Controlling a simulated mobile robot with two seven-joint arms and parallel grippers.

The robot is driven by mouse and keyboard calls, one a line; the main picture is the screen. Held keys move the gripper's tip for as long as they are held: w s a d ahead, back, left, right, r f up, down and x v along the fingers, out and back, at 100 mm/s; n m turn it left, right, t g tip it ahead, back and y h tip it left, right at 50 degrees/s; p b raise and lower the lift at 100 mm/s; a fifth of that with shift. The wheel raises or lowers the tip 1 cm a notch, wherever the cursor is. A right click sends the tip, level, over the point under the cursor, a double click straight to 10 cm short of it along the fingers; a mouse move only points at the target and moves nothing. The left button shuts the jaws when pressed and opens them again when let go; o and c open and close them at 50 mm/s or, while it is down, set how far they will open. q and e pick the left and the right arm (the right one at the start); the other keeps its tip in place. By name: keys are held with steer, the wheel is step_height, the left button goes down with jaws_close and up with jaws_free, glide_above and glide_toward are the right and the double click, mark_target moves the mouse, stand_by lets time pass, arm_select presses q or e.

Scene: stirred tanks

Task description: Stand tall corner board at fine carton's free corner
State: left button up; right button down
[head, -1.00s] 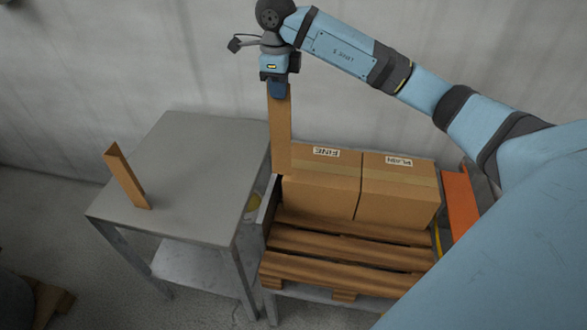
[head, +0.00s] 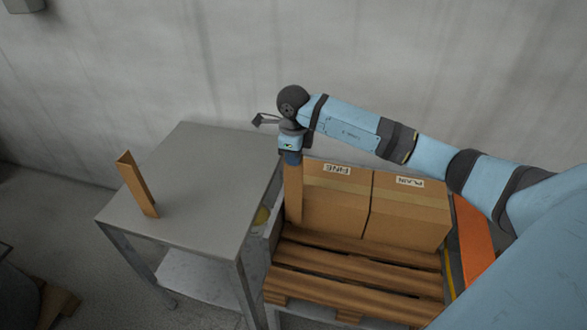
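The tall corner board (head: 294,195) is a brown strip held upright by my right gripper (head: 292,159). The gripper is shut on its top end. The board stands along the left front corner of the fine carton (head: 331,205), the left of two brown cartons, labelled FINE. Its lower end is close to the pallet (head: 345,268); I cannot tell whether it touches the pallet or the carton. My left gripper is not in view.
The plain carton (head: 408,213) stands against the right side of the fine carton. An orange panel (head: 474,238) is right of the pallet. The front pallet slats are clear.

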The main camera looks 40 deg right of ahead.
mark_target(294, 170)
step_height(294, 170, down, 4)
steer(key=shift+f, duration=0.25)
steer(key=shift+f, duration=0.2)
steer(key=c, duration=1.3)
jaws_free()
steer(key=shift+r, duration=0.1)
